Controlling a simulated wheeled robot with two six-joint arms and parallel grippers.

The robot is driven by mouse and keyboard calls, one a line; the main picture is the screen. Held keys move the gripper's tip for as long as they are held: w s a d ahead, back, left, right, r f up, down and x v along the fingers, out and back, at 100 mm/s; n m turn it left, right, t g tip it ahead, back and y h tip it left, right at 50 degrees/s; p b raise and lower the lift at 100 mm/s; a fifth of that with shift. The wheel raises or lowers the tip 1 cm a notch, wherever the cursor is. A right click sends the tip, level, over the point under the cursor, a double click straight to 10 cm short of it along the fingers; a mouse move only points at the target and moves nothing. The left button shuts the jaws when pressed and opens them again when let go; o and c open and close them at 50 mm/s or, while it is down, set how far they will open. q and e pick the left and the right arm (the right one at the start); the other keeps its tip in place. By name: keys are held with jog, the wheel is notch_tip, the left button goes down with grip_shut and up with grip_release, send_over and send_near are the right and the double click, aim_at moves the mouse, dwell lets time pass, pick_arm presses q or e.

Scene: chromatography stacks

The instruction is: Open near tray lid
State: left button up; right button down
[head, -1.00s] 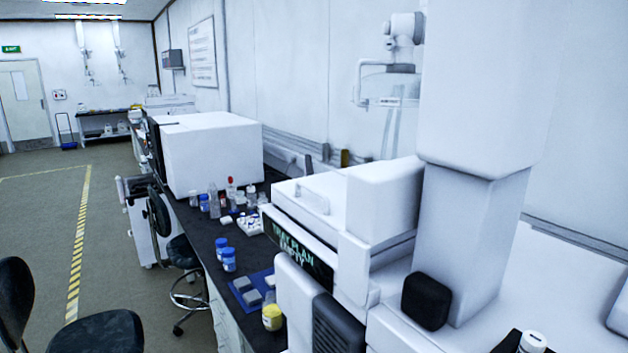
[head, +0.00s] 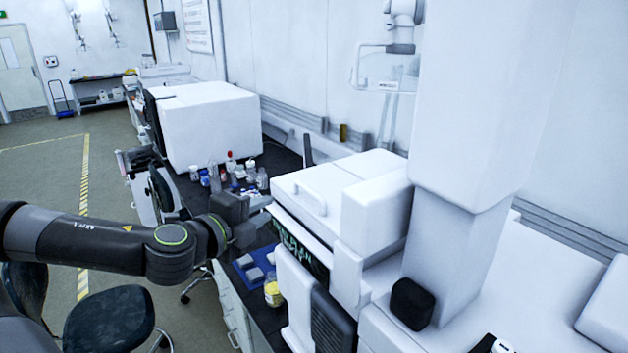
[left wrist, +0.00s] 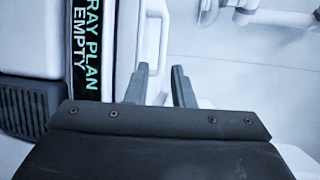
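The near tray lid (head: 322,191) is a white, flat cover on the white instrument, and it lies closed. A pale raised handle (head: 311,199) stands on its top near the left edge. My left gripper (head: 262,210) is just left of the lid's front edge, its fingers pointing at it. In the left wrist view, its two dark fingers (left wrist: 161,84) are apart with nothing seen held between them. The white lid edge lies beyond and beside the fingers there; I see no clear contact. My right gripper is not in view.
The dark display panel (left wrist: 87,45) reads "TRAY PLAN EMPTY". A blue mat (head: 254,265) with grey blocks and a yellow-filled bottle (head: 272,293) sit on the bench below my left arm. Small bottles and a white box (head: 208,125) stand farther back. A black stool (head: 110,318) is at lower left.

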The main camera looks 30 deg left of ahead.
pick_arm(q)
jog(key=d, duration=0.1)
jog(key=b, duration=0.4)
send_near(307, 191)
jog(key=shift+w, duration=0.5)
jog(key=shift+h, duration=0.3)
jog(key=w+p, duration=0.1)
jog(key=w, duration=0.2)
jog(key=w+f+p, duration=0.1)
jog(key=w, duration=0.2)
jog(key=w+p, duration=0.1)
jog(key=w, duration=0.3)
jog(key=shift+w+a+f+p, duration=0.1)
jog(key=shift+a+f+p, duration=0.1)
jog(key=shift+f+p, duration=0.2)
jog(key=shift+w+f+m, duration=0.2)
jog(key=shift+w+m, duration=0.1)
jog(key=shift+w, duration=0.3)
grip_shut()
